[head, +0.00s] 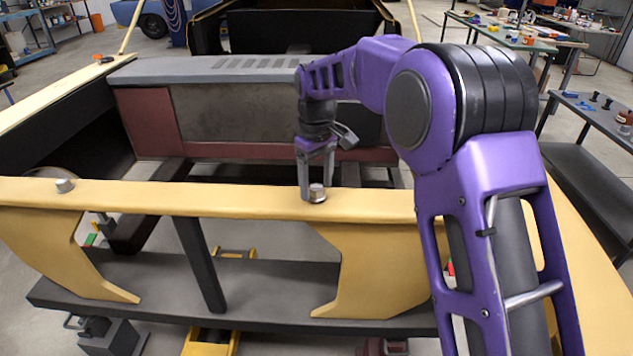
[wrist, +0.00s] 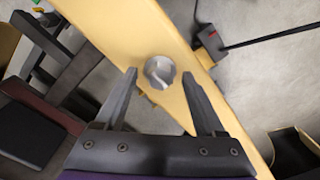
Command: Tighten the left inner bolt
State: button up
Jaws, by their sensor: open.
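A silver bolt (head: 317,193) stands on the yellow cross beam (head: 230,199), near its middle. A second silver bolt (head: 64,186) stands on the beam's left end, away from my gripper. My gripper (head: 316,183) points down at the middle bolt, with its fingertips around or just above the bolt head. In the wrist view my gripper (wrist: 160,74) is open, and the round bolt head (wrist: 160,72) shows between the two fingertips with a gap on each side. I cannot tell how far down the fingers reach. My arm hides the right part of the beam.
A grey panel with slots (head: 215,70) lies behind the beam inside the yellow vehicle shell. A dark shelf (head: 260,290) runs below the beam. A workbench (head: 600,115) with small parts stands at the right. The beam top between the bolts is clear.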

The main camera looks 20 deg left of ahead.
grip_shut()
